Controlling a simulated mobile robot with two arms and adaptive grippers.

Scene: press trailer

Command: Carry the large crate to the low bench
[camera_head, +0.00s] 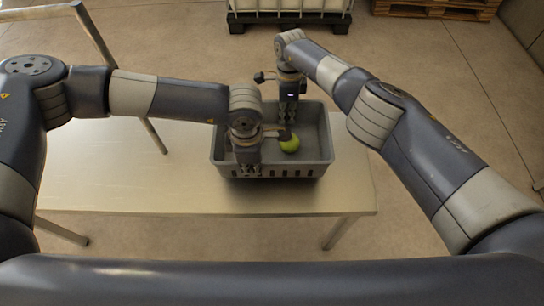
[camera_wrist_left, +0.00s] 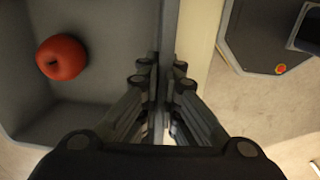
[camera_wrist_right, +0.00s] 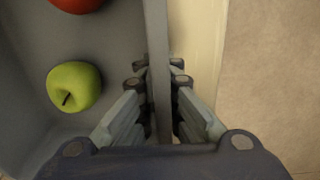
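The large grey crate (camera_head: 310,168) is at the right part of a pale low bench (camera_head: 120,185). I cannot tell whether it rests on the top or hangs just above it. My left gripper (camera_head: 250,168) is shut on its near wall; in the left wrist view its fingers (camera_wrist_left: 160,78) sit on both sides of that wall. My right gripper (camera_head: 288,110) is shut on the far wall, its fingers (camera_wrist_right: 159,75) on both sides of it. Inside lie a green apple (camera_wrist_right: 74,86) and a red apple (camera_wrist_left: 61,57); the red one is hidden in the head view.
The bench top left of the crate is bare. A metal frame (camera_head: 95,30) with thin legs stands at the back left. A white container on a dark base (camera_head: 290,18) and wooden pallets (camera_head: 435,8) stand at the back. Open floor lies to the right.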

